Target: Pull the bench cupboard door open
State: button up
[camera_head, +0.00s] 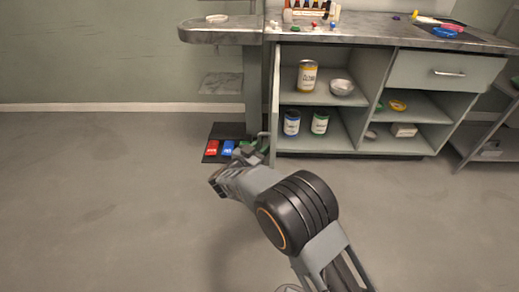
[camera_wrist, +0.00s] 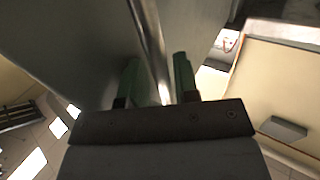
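The grey bench (camera_head: 384,39) has an open left compartment, with its shelves and contents showing. The cupboard door (camera_head: 274,95) looks swung out and is seen nearly edge-on at the left of that compartment. In the wrist view, a grey panel (camera_wrist: 75,45), which looks like the door, fills the upper left. A shiny metal handle bar (camera_wrist: 149,35) runs down between the two fingers of my gripper (camera_wrist: 157,78). The fingers stand apart on either side of the bar with slim gaps showing. In the head view my gripper (camera_head: 255,150) is low beside the door; its fingertips are hard to make out.
A yellow can (camera_head: 307,76), a bowl (camera_head: 341,87) and two smaller cans stand on the compartment's shelves. A drawer (camera_head: 443,71) is at the right. A dark mat (camera_head: 226,131) with coloured items lies on the floor left of the bench. The floor at left is clear.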

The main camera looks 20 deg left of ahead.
jog(key=shift+o, duration=0.8)
jog(key=shift+s+f, duration=0.1)
jog(key=shift+s, duration=0.05)
jog(key=p+v, duration=0.4)
jog(key=v, duration=1)
